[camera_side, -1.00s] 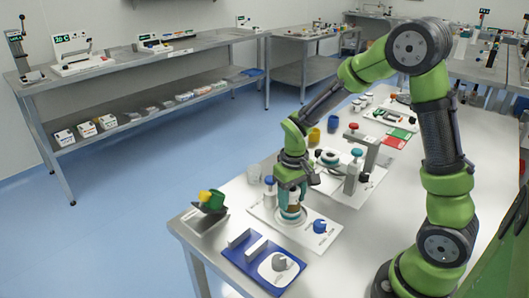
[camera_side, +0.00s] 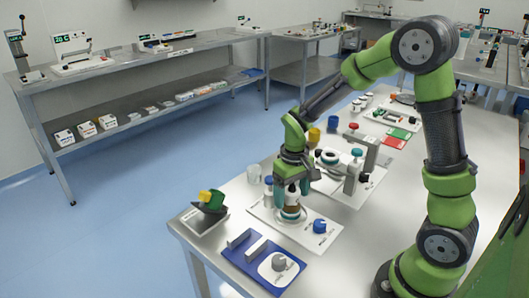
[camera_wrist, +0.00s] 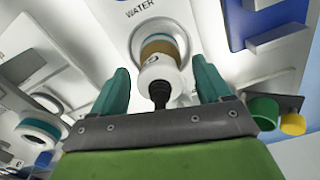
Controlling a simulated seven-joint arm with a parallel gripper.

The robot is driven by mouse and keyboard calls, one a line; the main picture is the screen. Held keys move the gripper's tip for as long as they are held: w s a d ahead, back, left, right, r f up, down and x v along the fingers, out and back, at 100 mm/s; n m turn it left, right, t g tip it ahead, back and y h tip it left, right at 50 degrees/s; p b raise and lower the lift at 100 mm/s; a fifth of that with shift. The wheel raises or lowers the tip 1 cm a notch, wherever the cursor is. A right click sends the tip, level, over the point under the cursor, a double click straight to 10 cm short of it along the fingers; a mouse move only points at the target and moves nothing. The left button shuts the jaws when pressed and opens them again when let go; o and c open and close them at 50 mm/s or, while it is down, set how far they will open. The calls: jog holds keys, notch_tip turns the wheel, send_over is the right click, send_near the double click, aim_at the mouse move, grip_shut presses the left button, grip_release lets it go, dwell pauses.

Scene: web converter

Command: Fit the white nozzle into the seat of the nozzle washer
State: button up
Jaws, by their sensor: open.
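The white nozzle (camera_wrist: 160,74) with a black tip stands between my fingers in the wrist view, its black tip toward the camera. Its lower end is inside the banded tan and teal seat of the nozzle washer (camera_wrist: 152,46); I cannot tell how deep it sits. In the side view the nozzle washer's round base (camera_side: 290,216) rests on a white board. My gripper (camera_wrist: 163,85) is open, with one teal finger on each side of the nozzle and gaps between. In the side view my gripper (camera_side: 292,187) is over the washer and partly hides the nozzle.
The white board (camera_side: 260,207) also carries a blue knob (camera_side: 320,227). A blue tray (camera_side: 239,256) lies in front of it. A green and yellow piece (camera_side: 211,201) stands at left. A stand with a red-topped part (camera_side: 353,127) is behind, at right.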

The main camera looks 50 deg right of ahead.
notch_tip(320, 180, up, 16)
jog(key=shift+f, duration=0.25)
jog(key=s+a+r+m+t+y, duration=0.1)
jog(key=s+a+r+t+y, duration=0.1)
jog(key=s+a+t, duration=0.5)
jog(key=s, duration=0.4)
jog(key=shift+s+a+r, duration=0.15)
jog(key=shift+s+r, duration=0.05)
jog(key=shift+r, duration=0.05)
dwell(0.7)
